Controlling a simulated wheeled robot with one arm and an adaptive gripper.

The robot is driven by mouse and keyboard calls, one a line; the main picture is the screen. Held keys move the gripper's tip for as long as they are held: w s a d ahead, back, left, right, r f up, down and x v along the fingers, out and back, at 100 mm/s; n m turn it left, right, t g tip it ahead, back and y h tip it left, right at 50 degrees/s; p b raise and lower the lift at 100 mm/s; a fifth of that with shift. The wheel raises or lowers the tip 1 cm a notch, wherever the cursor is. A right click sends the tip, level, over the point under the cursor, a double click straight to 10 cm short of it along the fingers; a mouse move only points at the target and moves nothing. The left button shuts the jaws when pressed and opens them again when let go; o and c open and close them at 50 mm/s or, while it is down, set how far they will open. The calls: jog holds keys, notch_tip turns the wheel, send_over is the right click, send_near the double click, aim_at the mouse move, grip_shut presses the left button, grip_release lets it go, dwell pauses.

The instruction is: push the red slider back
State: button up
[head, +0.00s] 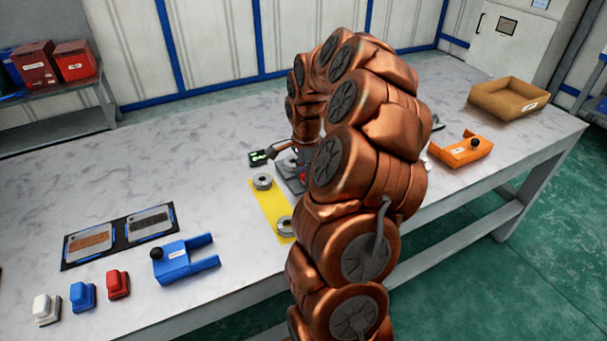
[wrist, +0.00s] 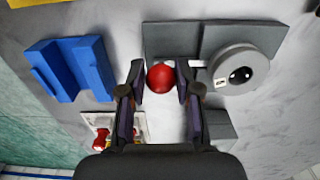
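The red slider shows as a round red knob (wrist: 160,78) in the wrist view, over a grey base (wrist: 172,40) with a pale track. My gripper (wrist: 160,71) has a finger on each side of the knob. The fingers are apart, with narrow gaps seeming to show beside the knob; contact is hard to tell. In the head view my arm hides most of this spot; only a bit of red (head: 303,175) and part of the grey base (head: 289,185) show.
A grey round part (wrist: 240,70) sits right of the knob. A blue block (wrist: 70,68) is at left. In the head view, a yellow mat (head: 269,207), a blue bracket (head: 184,259), an orange part (head: 461,150) and a cardboard tray (head: 508,98) are on the table.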

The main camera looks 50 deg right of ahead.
jog(key=shift+o, duration=1.2)
jog(key=shift+r, duration=0.1)
jog(key=shift+r, duration=3.45)
jog(key=shift+w, duration=0.1)
